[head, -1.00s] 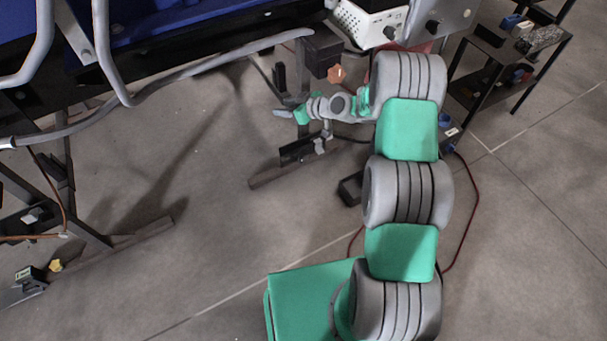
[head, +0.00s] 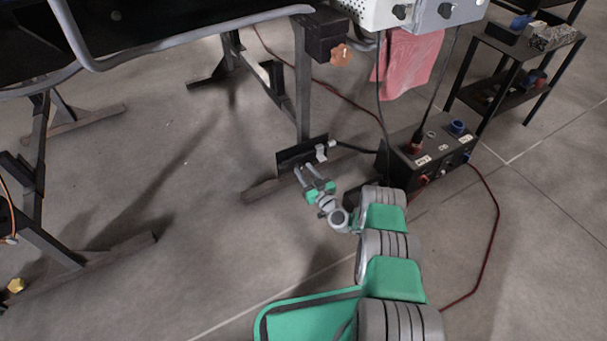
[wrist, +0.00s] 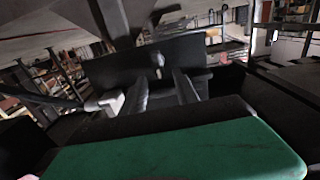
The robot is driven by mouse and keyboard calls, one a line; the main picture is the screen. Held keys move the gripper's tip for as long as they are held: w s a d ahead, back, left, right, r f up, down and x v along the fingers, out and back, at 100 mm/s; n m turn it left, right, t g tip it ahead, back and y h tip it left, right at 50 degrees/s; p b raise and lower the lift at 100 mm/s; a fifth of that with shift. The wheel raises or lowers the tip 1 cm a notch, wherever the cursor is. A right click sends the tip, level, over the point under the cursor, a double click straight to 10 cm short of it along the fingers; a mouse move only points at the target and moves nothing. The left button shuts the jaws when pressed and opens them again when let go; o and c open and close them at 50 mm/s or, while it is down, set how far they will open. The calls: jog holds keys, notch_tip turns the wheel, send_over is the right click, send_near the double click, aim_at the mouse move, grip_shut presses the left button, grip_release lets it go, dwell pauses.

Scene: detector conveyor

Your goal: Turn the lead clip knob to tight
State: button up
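A black plate (head: 301,154) is at the foot of the table's right leg, with a small light grey knob-like part (head: 321,153) on its face. This may be the lead clip knob; no label is legible. My gripper (head: 304,169) is low, just in front of the plate, its two fingers apart and nothing between them. In the wrist view the plate (wrist: 110,72) stands upright ahead, and the small grey part (wrist: 158,62) shows between and beyond the fingertips (wrist: 160,80). I see no contact. Which way the knob is set cannot be told.
An orange-brown star knob (head: 341,55) is on a black box under the table edge. A black power box (head: 430,150) with sockets and cables stands right of my arm. A yellow knob (head: 15,286) is far left.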

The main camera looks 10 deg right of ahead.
jog(key=shift+w+a, duration=0.25)
jog(key=shift+w, duration=0.4)
jog(key=shift+c, duration=0.5)
grip_shut()
